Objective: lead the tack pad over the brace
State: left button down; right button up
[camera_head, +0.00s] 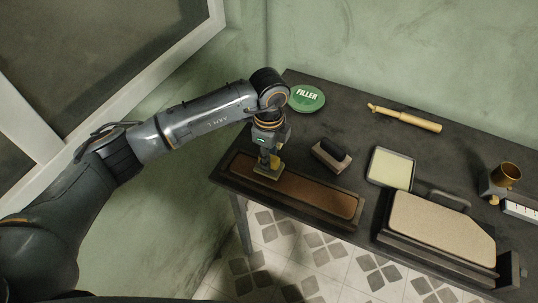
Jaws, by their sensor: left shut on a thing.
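The brace appears to be the long brown board (310,193), which lies in a dark frame along the table's front left edge. My left gripper (269,158) points down over the left part of this board. It is shut on a small tan pad (267,172), which seems to be the tack pad. The pad is low at the board's surface; I cannot tell whether it touches. The fingers hide most of its top. My right gripper is out of view.
A dark-topped block (331,153) stands just behind the board. A pale square tray (391,168) and a beige board on a dark base (440,228) are to the right. A green filler lid (307,97), a wooden-handled tool (405,118) and a brass cup (506,174) lie farther back.

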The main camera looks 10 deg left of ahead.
pick_arm(q)
jog(key=shift+r+p, duration=2.05)
jog(key=shift+r, duration=1.05)
jog(key=shift+f, duration=0.1)
